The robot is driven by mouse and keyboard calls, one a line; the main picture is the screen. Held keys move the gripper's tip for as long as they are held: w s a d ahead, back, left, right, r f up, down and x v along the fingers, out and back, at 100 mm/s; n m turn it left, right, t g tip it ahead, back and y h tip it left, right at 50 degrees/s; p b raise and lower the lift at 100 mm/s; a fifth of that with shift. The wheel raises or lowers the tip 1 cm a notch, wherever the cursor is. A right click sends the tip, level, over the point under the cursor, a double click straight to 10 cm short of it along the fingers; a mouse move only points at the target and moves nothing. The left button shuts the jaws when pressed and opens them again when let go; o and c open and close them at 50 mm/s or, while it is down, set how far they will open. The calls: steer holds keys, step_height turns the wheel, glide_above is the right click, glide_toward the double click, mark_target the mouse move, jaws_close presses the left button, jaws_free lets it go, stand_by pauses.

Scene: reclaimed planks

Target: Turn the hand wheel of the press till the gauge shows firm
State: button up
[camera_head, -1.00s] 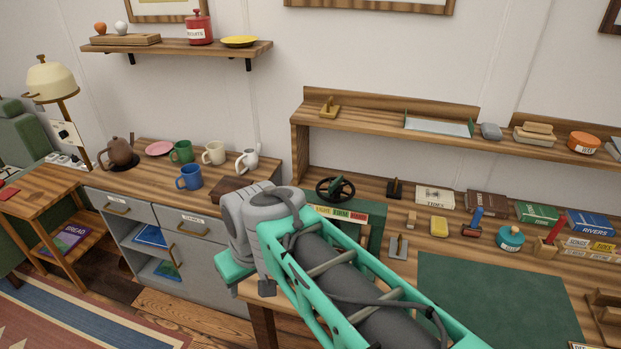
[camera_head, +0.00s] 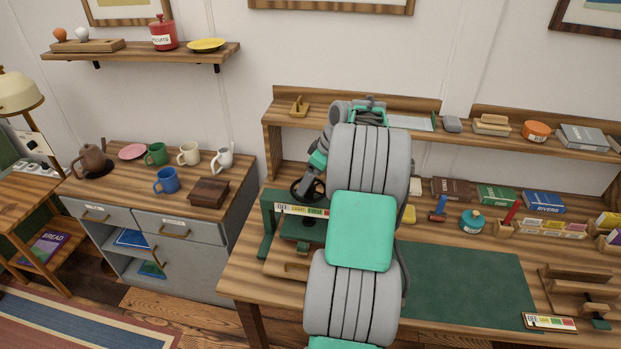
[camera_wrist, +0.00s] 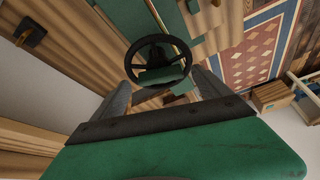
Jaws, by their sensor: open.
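The green press (camera_head: 268,222) stands at the left end of the workbench. Its black hand wheel (camera_head: 296,190) is on top, partly hidden by my gripper in the head view. The press's gauge (camera_head: 302,210) is a coloured strip on its front; its pointer is too small to read. My gripper (camera_head: 313,186) is just above the wheel at its right side. In the wrist view the wheel (camera_wrist: 158,40) shows whole, with its green hub bar, between and beyond the two spread fingers of my open gripper (camera_wrist: 160,82). I cannot tell whether they touch the rim.
A wooden rig (camera_head: 575,290) with a similar coloured strip stands at the bench's right. A green mat (camera_head: 465,290) lies clear in the middle. Books and small tools line the bench's back, under a shelf (camera_head: 350,115). A cabinet with mugs (camera_head: 166,181) stands left.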

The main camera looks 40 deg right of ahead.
steer(key=shift+w+a+f, duration=0.15)
steer(key=shift+w+f, duration=0.1)
steer(key=shift+f, duration=0.35)
steer(key=shift+c, duration=0.5)
steer(key=c, duration=1.3)
steer(key=shift+o, duration=0.2)
steer(key=shift+m+b, duration=0.4)
steer(key=m+b, duration=0.1)
steer(key=m+h+b, duration=0.1)
steer(key=m+b, duration=0.1)
steer(key=shift+a+f+h, duration=0.15)
steer(key=shift+h, duration=0.15)
steer(key=m+h+b, duration=0.1)
steer(key=m, duration=0.1)
steer(key=m+b, duration=0.2)
steer(key=m, duration=0.1)
steer(key=shift+a+h, duration=0.15)
steer(key=shift+h, duration=0.25)
steer(key=m, duration=0.2)
steer(key=m+g+h+b, duration=0.1)
steer(key=m, duration=0.1)
steer(key=shift+w+m+h, duration=0.1)
steer(key=shift+m+h, duration=0.2)
steer(key=shift+w+a+r+m+g+h, duration=0.15)
steer(key=shift+m+g, duration=0.3)
steer(key=shift+m, duration=0.65)
steer(key=shift+s+d+r+m+g+h, duration=0.1)
steer(key=shift+m+g+h, duration=0.25)
steer(key=shift+m, duration=0.75)
